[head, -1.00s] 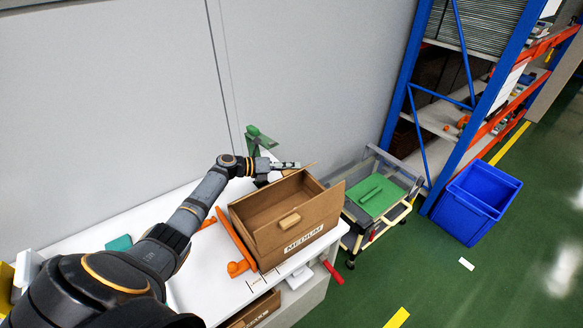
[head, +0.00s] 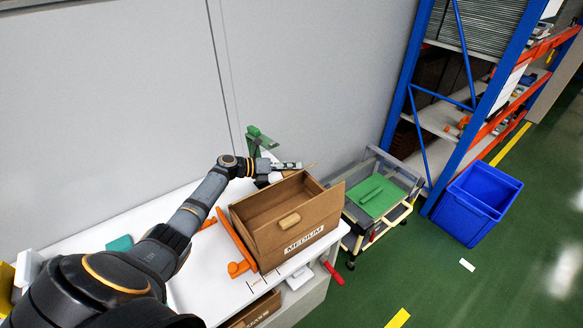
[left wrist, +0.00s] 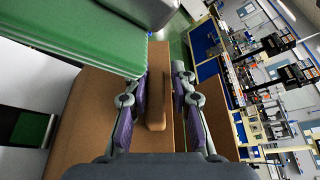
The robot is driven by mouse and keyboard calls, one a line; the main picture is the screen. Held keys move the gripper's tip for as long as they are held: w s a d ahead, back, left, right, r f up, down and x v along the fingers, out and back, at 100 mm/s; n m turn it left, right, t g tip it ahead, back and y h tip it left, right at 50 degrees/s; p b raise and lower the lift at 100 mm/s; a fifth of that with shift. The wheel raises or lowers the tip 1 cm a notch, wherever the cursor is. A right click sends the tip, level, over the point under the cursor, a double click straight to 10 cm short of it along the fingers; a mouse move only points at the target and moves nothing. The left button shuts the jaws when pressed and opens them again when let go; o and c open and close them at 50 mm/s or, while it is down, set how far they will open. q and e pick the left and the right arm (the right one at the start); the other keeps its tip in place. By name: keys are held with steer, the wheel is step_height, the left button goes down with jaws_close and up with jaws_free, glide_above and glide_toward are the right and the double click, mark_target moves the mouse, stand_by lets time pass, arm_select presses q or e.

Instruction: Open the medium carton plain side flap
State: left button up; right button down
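The medium carton (head: 265,237), brown with a "MEDIUM" label on its front, stands on the white table with its top open. One brown flap (head: 328,203) stands out at its right end. My left gripper (head: 298,165) is at the carton's far side, by a thin tan edge there. In the left wrist view my left gripper (left wrist: 160,82) has its two purple-padded fingers apart. Brown cardboard (left wrist: 155,108) shows between and beside them; I cannot tell whether they touch it. The far side of the carton is partly hidden. My right gripper is not in view.
An orange bar (head: 235,240) lies along the carton's left side. A green-topped cart (head: 376,196) stands to the right, near a blue bin (head: 478,203) and a blue-and-orange rack (head: 408,90). A green fixture (head: 258,138) stands behind the gripper. The wall is close behind.

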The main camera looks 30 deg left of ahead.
arm_select(q)
steer(key=shift+o, duration=1.1)
steer(key=shift+r, duration=0.1)
steer(key=v, duration=1.2)
